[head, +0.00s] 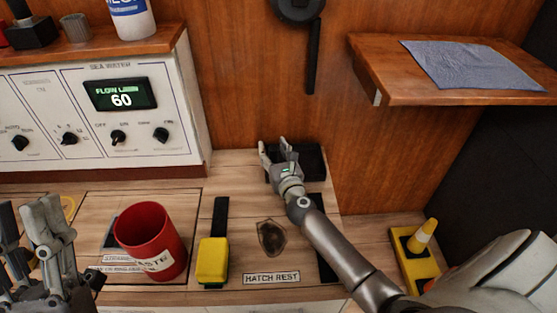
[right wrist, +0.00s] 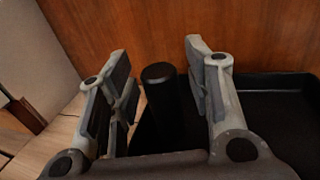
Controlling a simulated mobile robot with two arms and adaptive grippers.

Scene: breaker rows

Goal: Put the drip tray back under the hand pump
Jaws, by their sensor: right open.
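A black tray (head: 316,160), which looks like the drip tray, is at the back right of the counter against the wood wall. My right gripper (head: 275,150) is open at its left end; the hand hides part of it. In the right wrist view a dark upright cylinder (right wrist: 162,95) stands between the open fingers (right wrist: 160,75), with the tray (right wrist: 285,112) on the right. I cannot tell whether the cylinder belongs to the tray. A black round fitting with a long lever (head: 313,55), possibly the hand pump, hangs on the wall above. My left gripper (head: 30,235) is open and empty at lower left.
A red cup (head: 150,240), a yellow block with a black strap (head: 213,260) and a HATCH REST label (head: 271,278) are on the counter. A wooden shelf (head: 380,80) with a blue cloth (head: 470,65) juts out at upper right. A control panel (head: 100,120) stands at left.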

